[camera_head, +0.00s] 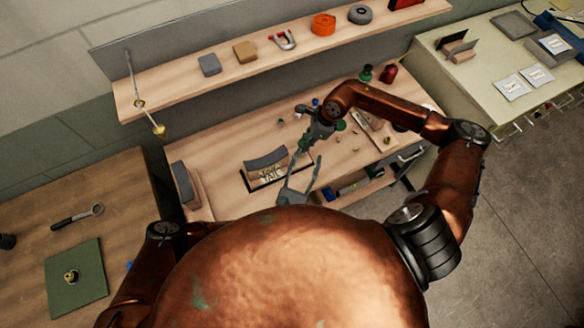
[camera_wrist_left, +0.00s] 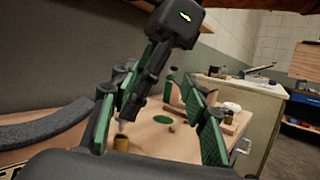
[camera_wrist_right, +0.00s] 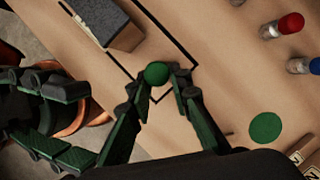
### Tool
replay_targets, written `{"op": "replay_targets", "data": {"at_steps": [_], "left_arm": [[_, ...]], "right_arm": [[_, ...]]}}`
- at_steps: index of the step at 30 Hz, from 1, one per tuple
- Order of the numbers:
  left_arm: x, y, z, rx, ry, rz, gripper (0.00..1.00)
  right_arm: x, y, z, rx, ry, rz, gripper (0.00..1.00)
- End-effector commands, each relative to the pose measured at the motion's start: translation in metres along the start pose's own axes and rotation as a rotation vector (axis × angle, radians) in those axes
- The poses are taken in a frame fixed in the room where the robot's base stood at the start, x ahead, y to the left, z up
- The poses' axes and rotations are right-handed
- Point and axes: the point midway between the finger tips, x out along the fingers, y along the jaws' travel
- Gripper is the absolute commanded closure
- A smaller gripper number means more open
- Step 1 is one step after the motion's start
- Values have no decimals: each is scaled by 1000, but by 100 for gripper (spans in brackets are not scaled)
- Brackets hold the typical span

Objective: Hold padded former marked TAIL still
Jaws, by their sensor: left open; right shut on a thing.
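The padded former marked TAIL (camera_head: 268,176) lies on the middle bench, with a curved grey pad behind its lettered pale face. Its grey pad (camera_wrist_left: 40,128) shows at the left of the left wrist view. A grey block (camera_wrist_right: 124,36), probably the same former, is at the top of the right wrist view. My left gripper (camera_head: 306,165) is open and empty, just right of the former and apart from it. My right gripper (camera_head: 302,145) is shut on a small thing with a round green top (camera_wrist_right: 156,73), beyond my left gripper. The thing's lower part is hidden in the right wrist view.
A second grey padded piece (camera_head: 185,185) stands at the bench's left end. A green disc (camera_wrist_right: 266,127), a red-capped bottle (camera_wrist_right: 283,26) and a blue-capped bottle (camera_wrist_right: 304,65) are near my right gripper. A shelf (camera_head: 200,72) runs behind. A brass cup-like thing (camera_wrist_left: 120,144) shows near my left fingers.

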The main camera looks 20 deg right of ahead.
Motion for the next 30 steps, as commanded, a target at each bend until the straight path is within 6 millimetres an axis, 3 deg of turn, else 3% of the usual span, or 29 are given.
{"op": "replay_targets", "data": {"at_steps": [8, 12, 19, 25, 30], "left_arm": [[-31, 1, 28, 83, -155, 431, 58], [-35, 23, 7, 82, 5, 659, 58], [-38, 37, -33, 35, 243, 786, 58], [-37, 43, -46, 18, 312, 812, 58], [-23, 58, -52, 20, 312, 811, 58]], "right_arm": [[0, 0, 0, 0, 0, 0, 100], [0, 0, 0, 0, 0, 0, 100], [0, 0, 0, 0, 0, 0, 100], [0, 0, 0, 0, 0, 0, 100], [0, 0, 0, 0, 0, 0, 100]]}}
